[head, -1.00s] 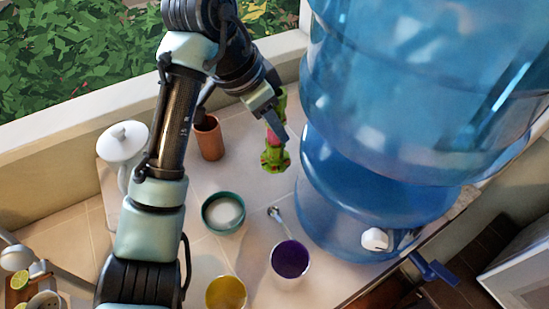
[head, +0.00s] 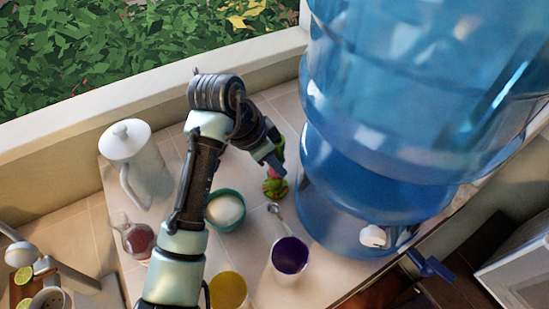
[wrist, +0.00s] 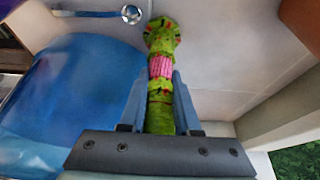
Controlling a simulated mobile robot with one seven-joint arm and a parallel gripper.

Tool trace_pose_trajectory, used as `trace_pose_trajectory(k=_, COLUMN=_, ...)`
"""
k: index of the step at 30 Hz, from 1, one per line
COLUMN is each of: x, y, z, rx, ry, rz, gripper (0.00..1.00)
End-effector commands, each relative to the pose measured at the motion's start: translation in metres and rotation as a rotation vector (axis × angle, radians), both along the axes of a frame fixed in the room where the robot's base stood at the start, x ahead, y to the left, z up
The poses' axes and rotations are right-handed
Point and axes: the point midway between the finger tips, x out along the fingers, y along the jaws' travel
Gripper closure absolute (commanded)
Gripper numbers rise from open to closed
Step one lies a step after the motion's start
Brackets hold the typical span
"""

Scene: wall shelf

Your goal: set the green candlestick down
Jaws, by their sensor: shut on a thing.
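The green candlestick (head: 275,187) has a pink band and a wider, red-marked base. In the head view it stands out beyond my gripper (head: 277,164), over the tiled counter between the teal bowl and the blue water dispenser. In the wrist view the candlestick (wrist: 161,68) runs between the two fingers of my gripper (wrist: 159,78), which are shut on its stem. Its base points away from the wrist. It looks about upright over the counter (head: 255,258). I cannot tell whether the base touches the counter. Its upper part is mostly hidden by my gripper in the head view.
The big blue dispenser (head: 375,170) stands close on the right. A teal bowl (head: 225,210), a spoon (head: 277,212), a purple-filled cup (head: 289,257) and a yellow-filled cup (head: 228,291) are nearby. A white pitcher (head: 145,165) and a glass jug (head: 138,238) stand left.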

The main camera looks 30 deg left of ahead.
Motion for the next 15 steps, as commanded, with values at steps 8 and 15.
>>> trace_pose_trajectory(k=8, x=0.0, y=-0.0001, z=-0.0026, rx=-0.001, ry=0.0, rz=0.0, gripper=0.52)
trace_pose_trajectory(k=15, x=0.0001, y=0.0, z=-0.0022, rx=0.0, ry=0.0, rz=0.0, gripper=0.39)
